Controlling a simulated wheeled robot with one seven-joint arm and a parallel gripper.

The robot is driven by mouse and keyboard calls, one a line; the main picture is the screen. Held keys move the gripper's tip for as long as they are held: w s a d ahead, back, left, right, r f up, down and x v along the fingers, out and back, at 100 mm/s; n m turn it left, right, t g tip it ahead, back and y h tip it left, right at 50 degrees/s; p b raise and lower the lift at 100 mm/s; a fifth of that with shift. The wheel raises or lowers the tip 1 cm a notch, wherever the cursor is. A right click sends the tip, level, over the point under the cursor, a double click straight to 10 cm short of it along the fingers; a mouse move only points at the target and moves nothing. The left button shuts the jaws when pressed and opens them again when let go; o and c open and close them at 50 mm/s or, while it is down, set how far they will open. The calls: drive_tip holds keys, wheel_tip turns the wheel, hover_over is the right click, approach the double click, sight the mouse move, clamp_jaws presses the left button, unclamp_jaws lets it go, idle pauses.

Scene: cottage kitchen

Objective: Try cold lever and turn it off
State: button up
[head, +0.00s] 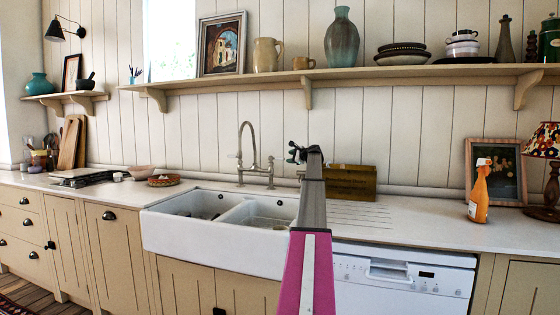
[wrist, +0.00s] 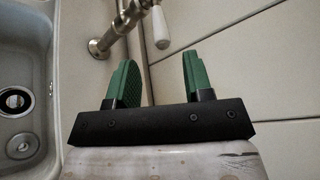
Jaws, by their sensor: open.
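A metal bridge tap (head: 254,165) with a tall curved spout stands behind the double white sink in the head view. It has a lever on each side; no hot or cold mark is readable. In the wrist view a white-handled lever (wrist: 161,28) sticks out from the tap's metal pipe (wrist: 126,18). My gripper (wrist: 159,58) is open and empty, its green fingers spread on either side below the lever's tip, apart from it. In the head view my gripper (head: 294,153) is small and partly hidden by my arm, right of the tap. No running water is discernible.
The white sink (head: 210,239) has two basins; a drain (wrist: 15,101) shows at left in the wrist view. A wooden box (head: 350,182) stands against the wall right of my gripper. An orange bottle (head: 479,196) stands farther right. The shelf (head: 340,77) runs above.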

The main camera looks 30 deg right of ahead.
sight(282, 158)
drive_tip(key=x, duration=0.9)
drive_tip(key=shift+w+f, duration=0.1)
drive_tip(key=shift+w, duration=0.05)
drive_tip(key=shift+a, duration=0.1)
drive_tip(key=shift+c, duration=0.4)
clamp_jaws()
